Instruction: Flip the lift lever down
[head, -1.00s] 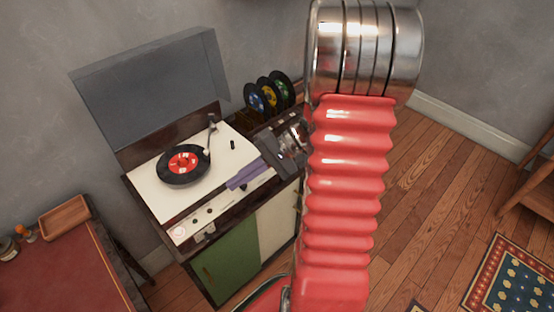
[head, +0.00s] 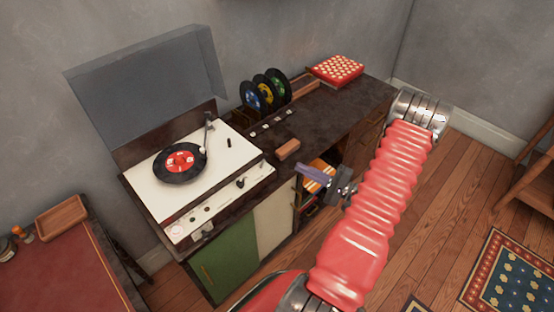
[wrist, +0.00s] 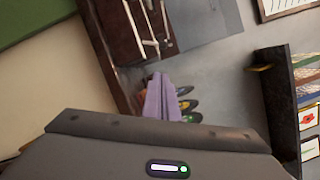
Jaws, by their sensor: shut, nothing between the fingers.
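The cream record player (head: 158,212) stands on the cabinet with its grey lid (head: 145,90) raised. A black record (head: 180,164) with a red label lies on it, with the tonearm (head: 206,136) at its right edge. A small dark upright piece (head: 229,142) stands right of the tonearm. A dark lever-like control (head: 240,183) sits at the right of the front panel. I cannot tell for sure which is the lift lever, or its position. My gripper (head: 299,169), with purple fingers, is shut and empty, right of the player and apart from it. Its fingers also show in the wrist view (wrist: 158,80).
The dark cabinet top (head: 335,110) holds a brown block (head: 288,149), a rack of coloured records (head: 265,88) and a red patterned box (head: 336,70). An open shelf (head: 318,178) lies behind my gripper. A red-topped table (head: 55,265) stands at left.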

